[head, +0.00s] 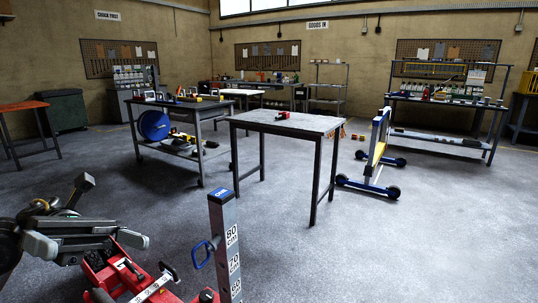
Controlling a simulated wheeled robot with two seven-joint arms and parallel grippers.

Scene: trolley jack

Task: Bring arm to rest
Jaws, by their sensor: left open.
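My left gripper (104,215) is at the lower left, grey and dark, with its arm coming in from the left edge. It is open, and I see nothing between its fingers. A red trolley jack (128,272) is below and just right of it, partly cut off by the bottom edge. The gripper overlaps the jack's upper left part in the picture; I cannot tell whether they touch. My right gripper is not in view.
A grey-topped table (290,125) with a small red item stands mid-floor. A loaded cart (178,145) is left of it, a blue wheeled frame (376,165) right of it. Workbenches line the back. The floor at front right is clear.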

